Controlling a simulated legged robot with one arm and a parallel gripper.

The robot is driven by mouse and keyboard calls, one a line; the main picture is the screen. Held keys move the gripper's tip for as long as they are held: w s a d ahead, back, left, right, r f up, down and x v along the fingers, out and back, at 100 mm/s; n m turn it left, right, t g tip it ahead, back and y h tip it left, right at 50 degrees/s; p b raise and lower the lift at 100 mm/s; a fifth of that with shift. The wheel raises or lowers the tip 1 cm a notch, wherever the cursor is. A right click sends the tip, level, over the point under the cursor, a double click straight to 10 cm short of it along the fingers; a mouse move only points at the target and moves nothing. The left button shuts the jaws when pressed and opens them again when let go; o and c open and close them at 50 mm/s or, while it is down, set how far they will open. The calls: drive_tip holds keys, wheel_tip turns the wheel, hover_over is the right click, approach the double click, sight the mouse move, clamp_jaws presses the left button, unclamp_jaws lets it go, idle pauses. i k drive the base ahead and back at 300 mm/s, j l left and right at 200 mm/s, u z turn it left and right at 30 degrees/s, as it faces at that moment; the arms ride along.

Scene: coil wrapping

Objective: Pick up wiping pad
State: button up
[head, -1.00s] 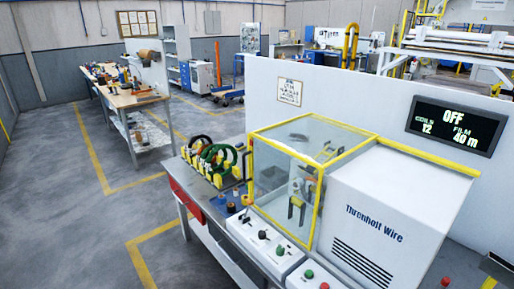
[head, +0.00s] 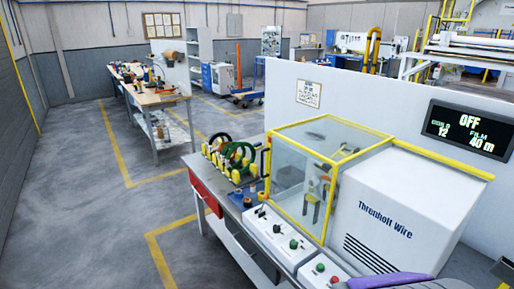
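I cannot make out a wiping pad in the head view. Small items lie on the near workbench (head: 190,160) and on the long bench (head: 148,99) at the back left, too small to name surely. A purple and dark grey shape at the bottom right edge looks like part of my own arm. My gripper's fingers do not show.
The wrapping machine (head: 385,215) has a yellow-framed clear enclosure (head: 300,175) and a button panel (head: 285,238). Green and black coils (head: 240,153) stand on the near workbench. A display (head: 468,130) reads OFF. Open grey floor (head: 90,220) lies to the left.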

sight(259, 146)
drive_tip(key=i+j+u, duration=0.3)
drive_tip(key=i+j, duration=0.25)
drive_tip(key=i+j+u, duration=0.25)
drive_tip(key=i, duration=0.3)
drive_tip(key=i+j+u, duration=0.25)
drive_tip(key=i, duration=0.35)
drive_tip(key=i+j+u, duration=0.25)
drive_tip(key=i, duration=0.35)
drive_tip(key=i+l, duration=0.1)
drive_tip(key=i, duration=1.65)
drive_tip(key=i+z, duration=0.25)
drive_tip(key=i, duration=0.35)
drive_tip(key=i+j+z, duration=0.2)
drive_tip(key=i, duration=0.4)
drive_tip(key=i+j+z, duration=0.1)
drive_tip(key=i+z, duration=0.15)
drive_tip(key=i, duration=0.35)
drive_tip(key=i+l+z, duration=0.2)
drive_tip(key=i+z, duration=0.15)
drive_tip(key=z, duration=0.15)
drive_tip(key=i+z, duration=0.8)
drive_tip(key=z, duration=0.2)
drive_tip(key=i+j+z, duration=0.3)
drive_tip(key=z, duration=0.15)
drive_tip(key=i+l+z, duration=0.2)
drive_tip(key=z, duration=0.15)
drive_tip(key=i+l+z, duration=0.1)
drive_tip(key=i+z, duration=0.65)
